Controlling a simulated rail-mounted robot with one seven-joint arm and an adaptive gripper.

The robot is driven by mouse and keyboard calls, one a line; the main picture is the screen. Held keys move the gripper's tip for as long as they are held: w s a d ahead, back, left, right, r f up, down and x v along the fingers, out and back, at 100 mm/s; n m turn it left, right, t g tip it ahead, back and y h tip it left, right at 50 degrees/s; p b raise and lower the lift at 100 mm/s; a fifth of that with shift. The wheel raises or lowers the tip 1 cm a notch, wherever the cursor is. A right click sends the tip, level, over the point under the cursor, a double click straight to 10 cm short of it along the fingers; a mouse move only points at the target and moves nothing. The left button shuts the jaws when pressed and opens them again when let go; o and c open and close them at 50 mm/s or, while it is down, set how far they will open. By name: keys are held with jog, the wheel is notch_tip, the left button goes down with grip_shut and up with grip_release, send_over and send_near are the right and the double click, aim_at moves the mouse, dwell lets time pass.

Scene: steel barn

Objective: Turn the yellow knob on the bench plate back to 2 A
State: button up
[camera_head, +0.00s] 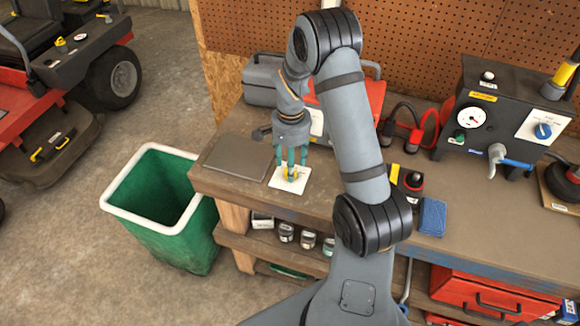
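The yellow knob (291,174) sits on a white bench plate (285,187) near the front left of the workbench. My gripper (291,163) points down just above the plate, with its teal fingers spread around the knob. The fingers look apart, with the knob between them, and I see no clear contact. The fingers hide part of the knob. The plate's markings are too small to read, so the knob's setting cannot be told.
A flat grey-brown panel (238,158) lies left of the plate. A dark box with a gauge and blue knob (543,130) stands at the right. Red and black cables (410,128) lie behind my arm. A green bin (157,212) stands on the floor left of the bench.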

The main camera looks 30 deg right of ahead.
jog(key=shift+f, duration=1.25)
jog(key=shift+c, duration=1.1)
jog(key=c, duration=0.9)
jog(key=shift+w, duration=0.1)
jog(key=shift+c, duration=0.2)
